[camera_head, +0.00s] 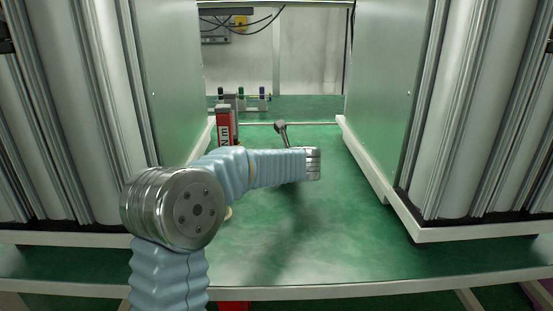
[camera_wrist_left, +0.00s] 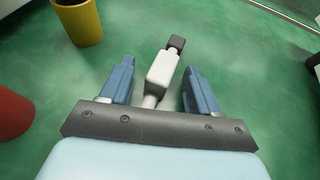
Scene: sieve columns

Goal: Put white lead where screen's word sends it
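In the left wrist view, a white piece with a dark grey end (camera_wrist_left: 162,70), which looks like the white lead, stands between the two blue fingers of my left gripper (camera_wrist_left: 158,66). The fingers are open, with a gap on each side of the white piece. In the head view my left arm reaches in over the green floor, and its gripper is hidden behind the arm. A small dark-tipped grey thing (camera_head: 281,130) shows just beyond the wrist; I cannot tell if it is the same piece. No readable screen word shows. My right gripper is not in view.
A yellow cup (camera_wrist_left: 80,22) and a red round thing (camera_wrist_left: 12,115) stand left of my gripper in the wrist view. A red block with a white label (camera_head: 225,128) and a rack with coloured pieces (camera_head: 243,102) stand behind. Green-panelled cabinets (camera_head: 385,90) flank the passage.

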